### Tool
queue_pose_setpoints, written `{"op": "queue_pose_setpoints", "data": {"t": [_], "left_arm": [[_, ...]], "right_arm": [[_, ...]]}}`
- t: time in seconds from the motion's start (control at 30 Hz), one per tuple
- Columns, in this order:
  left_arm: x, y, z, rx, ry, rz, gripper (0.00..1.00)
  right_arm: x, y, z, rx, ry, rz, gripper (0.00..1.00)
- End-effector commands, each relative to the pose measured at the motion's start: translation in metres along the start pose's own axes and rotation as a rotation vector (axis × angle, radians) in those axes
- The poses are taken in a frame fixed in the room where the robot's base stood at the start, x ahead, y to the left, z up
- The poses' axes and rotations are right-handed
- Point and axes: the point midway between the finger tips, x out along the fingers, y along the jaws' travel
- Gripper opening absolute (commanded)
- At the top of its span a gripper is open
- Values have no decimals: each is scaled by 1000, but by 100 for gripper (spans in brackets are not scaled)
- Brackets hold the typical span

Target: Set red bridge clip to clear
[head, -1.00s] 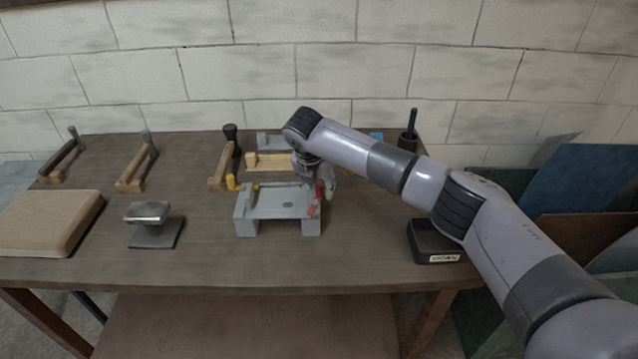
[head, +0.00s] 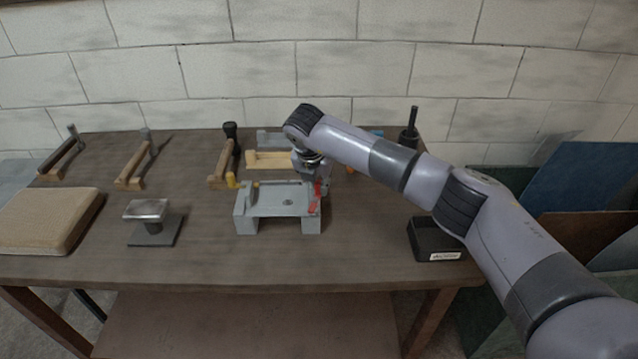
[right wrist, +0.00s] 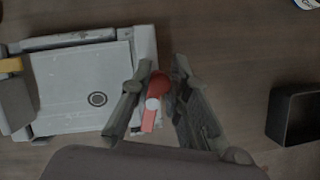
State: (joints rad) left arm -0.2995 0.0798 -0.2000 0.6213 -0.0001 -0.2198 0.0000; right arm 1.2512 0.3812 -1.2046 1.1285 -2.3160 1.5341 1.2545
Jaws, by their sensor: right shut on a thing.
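The red bridge clip (head: 315,203) sits at the right edge of the grey bridge-shaped fixture (head: 277,199). In the right wrist view the red clip (right wrist: 155,88) has a round pale pivot and lies along the fixture's right side (right wrist: 90,90). My right gripper (head: 319,182) is at the clip, over the fixture's back right corner. In the right wrist view its two fingers (right wrist: 163,78) stand on either side of the clip, shut on it. The gripper partly hides the clip's back end. My left gripper is not in view.
A yellow-wood piece (head: 268,160) lies behind the fixture. Wooden-handled tools (head: 222,165) stand along the back left. A metal-topped stand (head: 150,211) and a tan block (head: 45,222) are at left. A black open bin (head: 436,240) is at right. The front middle table is clear.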

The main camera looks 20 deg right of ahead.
Motion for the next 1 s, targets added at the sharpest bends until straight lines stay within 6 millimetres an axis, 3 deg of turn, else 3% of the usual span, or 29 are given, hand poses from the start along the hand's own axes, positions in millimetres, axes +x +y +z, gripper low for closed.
{"op": "queue_pose_setpoints", "data": {"t": [0.03, 0.2, 0.63, 0.67, 0.93, 1.0], "left_arm": [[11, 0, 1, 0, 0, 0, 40], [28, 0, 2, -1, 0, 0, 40], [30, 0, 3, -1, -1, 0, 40], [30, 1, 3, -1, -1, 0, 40], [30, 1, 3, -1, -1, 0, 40], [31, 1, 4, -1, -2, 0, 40]], "right_arm": [[4, 1, -1, -29, -2, 16, 0], [4, 5, -1, -156, -3, 68, 0], [-1, 8, 0, -218, -2, 92, 0], [-1, 8, 0, -218, -2, 92, 18], [-1, 7, -1, -217, -1, 92, 36], [-1, 7, -1, -217, -1, 91, 36]]}}
